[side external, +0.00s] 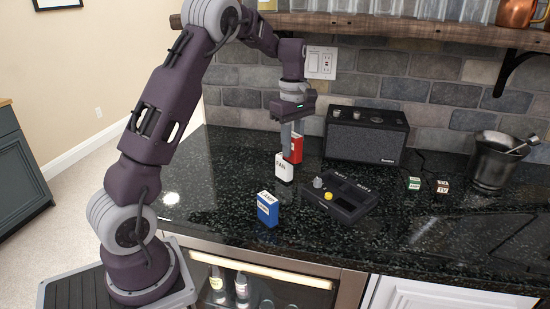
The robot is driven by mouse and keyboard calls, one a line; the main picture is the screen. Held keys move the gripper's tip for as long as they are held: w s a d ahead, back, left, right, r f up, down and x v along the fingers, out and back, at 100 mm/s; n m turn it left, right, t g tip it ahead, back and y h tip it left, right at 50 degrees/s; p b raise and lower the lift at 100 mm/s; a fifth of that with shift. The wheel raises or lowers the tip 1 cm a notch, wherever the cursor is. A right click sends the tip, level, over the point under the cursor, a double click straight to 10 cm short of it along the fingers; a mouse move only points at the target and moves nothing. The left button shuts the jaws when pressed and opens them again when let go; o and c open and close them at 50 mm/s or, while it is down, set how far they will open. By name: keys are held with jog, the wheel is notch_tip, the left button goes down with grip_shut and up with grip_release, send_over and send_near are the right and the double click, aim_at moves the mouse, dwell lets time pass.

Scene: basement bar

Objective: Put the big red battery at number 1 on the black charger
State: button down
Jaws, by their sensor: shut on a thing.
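The big red battery (298,148) is upright at the back of the black counter, partly hidden by my gripper's finger and a white block. My gripper (287,142) points down and is shut on the red battery. I cannot tell whether the battery's base touches the counter. The black charger (354,212) lies flat on the counter, to the right and nearer the camera. It has slot labels on top, a grey knob (318,182) and a yellow knob (328,196). The slot numbers are too small to read surely.
A white labelled block (283,170) stands just in front of the red battery. A blue block (267,211) stands nearer the counter's front edge. A black speaker (366,136) stands behind the charger. Two small cubes (414,184) (442,187) and a metal mortar (494,165) are at right.

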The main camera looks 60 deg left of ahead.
jog(key=w+d+f, duration=0.1)
jog(key=w+d, duration=0.5)
jog(key=w, duration=0.4)
jog(key=shift+n, duration=0.3)
jog(key=shift+w+d+f, duration=0.1)
jog(key=shift+f, duration=1.7)
jog(key=shift+w+f, duration=0.1)
jog(key=shift+f, duration=1.65)
jog(key=c, duration=1.1)
grip_release()
notch_tip(320, 180, up, 7)
jog(key=shift+r, duration=0.1)
